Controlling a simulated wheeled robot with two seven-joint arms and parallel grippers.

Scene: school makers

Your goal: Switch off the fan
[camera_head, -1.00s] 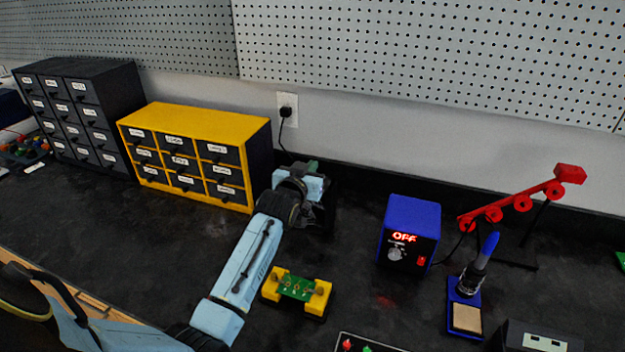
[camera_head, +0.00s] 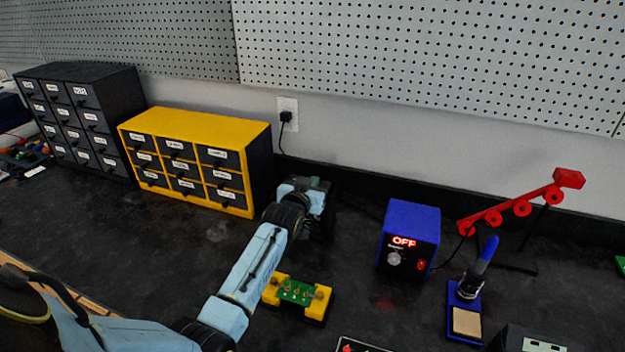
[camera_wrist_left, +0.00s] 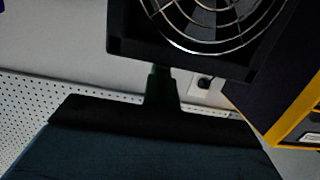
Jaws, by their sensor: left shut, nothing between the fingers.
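The fan (camera_wrist_left: 200,45) fills the top of the left wrist view, with a black square frame and a pale wire grille. In the head view, only dark parts of the fan (camera_head: 329,205) show behind my left wrist. My left gripper (camera_wrist_left: 160,70) is shut and empty, its dark green fingers close below the fan's lower edge in the wrist view. I cannot tell whether they touch it. In the head view the left gripper (camera_head: 314,182) is mostly hidden by the wrist. No switch on the fan is visible. My right gripper is out of view.
A yellow drawer cabinet (camera_head: 205,122) stands left of the fan. A green board in a yellow holder (camera_head: 297,292) lies in front. A blue soldering station (camera_head: 412,218) reading OFF stands to the right. A wall outlet (camera_head: 288,107) with a plugged-in cord is behind.

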